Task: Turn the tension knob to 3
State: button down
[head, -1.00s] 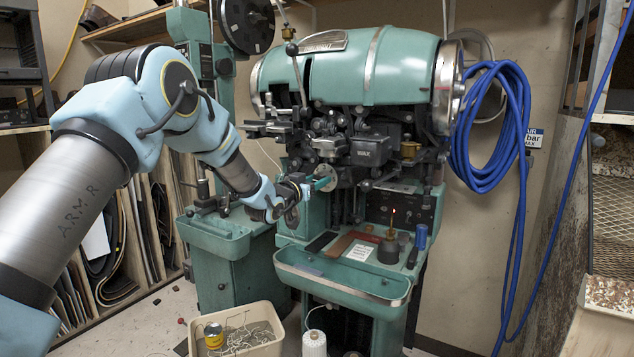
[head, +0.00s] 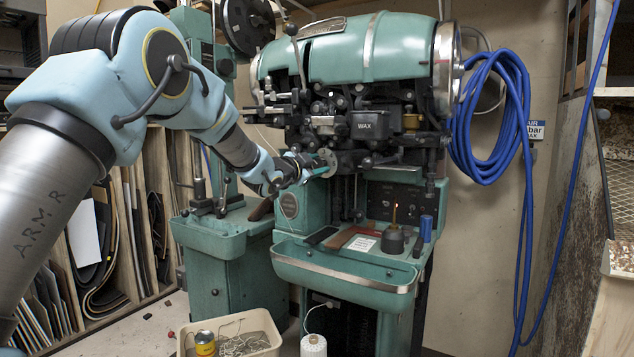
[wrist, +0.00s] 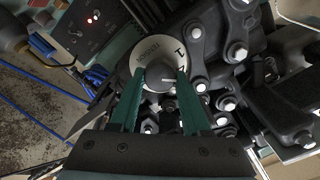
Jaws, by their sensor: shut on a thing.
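The tension knob is a small grey knob (wrist: 160,82) in front of a pale round dial plate (wrist: 149,56) with dark lettering, in the wrist view. My gripper (wrist: 158,90) has its two green fingers on either side of the knob and is shut on it. A light pointer line shows on the knob's face. In the head view my gripper (head: 314,168) reaches the dial plate (head: 328,161) on the green stitcher (head: 375,55) from the left; the knob is hidden there.
Black levers and bolts (wrist: 215,50) crowd close on the right of the dial in the wrist view. A WAX pot (head: 369,126) is right of my gripper. A green tray (head: 345,275) lies below, with an oil can (head: 391,240) above it. A blue hose (head: 490,120) hangs at right.

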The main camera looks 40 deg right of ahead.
jog(key=m+b, duration=0.2)
jog(key=b, duration=0.1)
jog(key=m+b, duration=0.3)
jog(key=shift+f, duration=0.4)
jog(key=shift+r+m+b, duration=0.15)
jog(key=shift+m+b, duration=1.6)
jog(key=shift+m, duration=0.25)
jog(key=shift+c, duration=1.9)
grip_release()
jog(key=shift+r, duration=0.1)
jog(key=b+v, duration=0.1)
jog(key=v, duration=1)
jog(key=shift+b, duration=0.35)
jog(key=shift+d, duration=0.1)
